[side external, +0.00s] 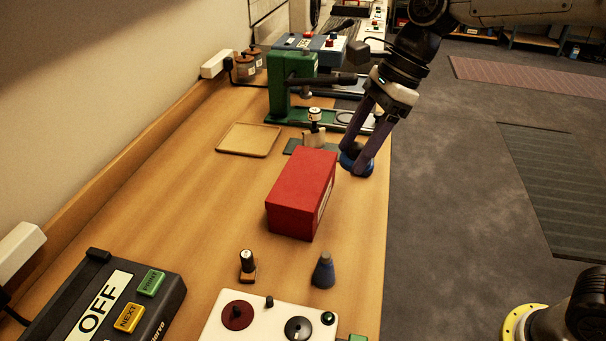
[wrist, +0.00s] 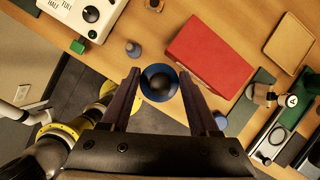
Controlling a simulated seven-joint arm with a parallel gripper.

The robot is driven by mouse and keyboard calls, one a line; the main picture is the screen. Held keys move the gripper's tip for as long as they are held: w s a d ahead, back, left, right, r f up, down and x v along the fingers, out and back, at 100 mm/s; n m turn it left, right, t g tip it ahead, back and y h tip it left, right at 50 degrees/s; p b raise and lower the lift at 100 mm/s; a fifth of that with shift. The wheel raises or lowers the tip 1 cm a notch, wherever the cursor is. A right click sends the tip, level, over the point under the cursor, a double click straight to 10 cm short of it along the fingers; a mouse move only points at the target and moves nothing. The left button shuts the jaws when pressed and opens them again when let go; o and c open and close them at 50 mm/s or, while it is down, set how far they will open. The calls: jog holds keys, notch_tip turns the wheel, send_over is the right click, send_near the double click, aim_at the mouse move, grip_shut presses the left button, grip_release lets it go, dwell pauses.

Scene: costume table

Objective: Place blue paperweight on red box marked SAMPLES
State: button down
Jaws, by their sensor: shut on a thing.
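The red box (side external: 300,192) lies on the table; a white label shows on its right side in the side external view, too oblique to read. It also shows in the wrist view (wrist: 213,52). My gripper (side external: 362,160) is shut on the blue paperweight (wrist: 148,75), a round blue base with a dark knob. In the side external view the paperweight (side external: 347,161) is off the box's far right side, by the table's right edge, partly hidden by the fingers. In the wrist view it sits between the fingertips, apart from the box.
A white control panel (side external: 225,302) is in front. A green press (side external: 293,90) and a tan tray (side external: 248,139) are behind. A small blue object (wrist: 220,122) is near the table edge.

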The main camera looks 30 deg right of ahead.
jog(key=w+d+r+m, duration=0.1)
jog(key=d+r, duration=0.1)
jog(key=d, duration=0.1)
send_near(297, 175)
jog(key=shift+s+a+f, duration=0.1)
jog(key=shift+s+a, duration=0.1)
jog(key=shift+a, duration=0.3)
jog(key=shift+s+a+f, duration=0.1)
jog(key=shift+s+a, duration=0.1)
jog(key=shift+a, duration=0.3)
jog(key=shift+w+a+f, duration=0.15)
jog(key=shift+w+f, duration=0.35)
jog(key=shift+f, duration=0.1)
jog(key=shift+w+a+f, duration=0.1)
jog(key=shift+w+f, duration=0.1)
jog(key=shift+f, duration=1.6)
jog(key=shift+f, duration=0.15)
jog(key=shift+c, duration=0.6)
grip_release()
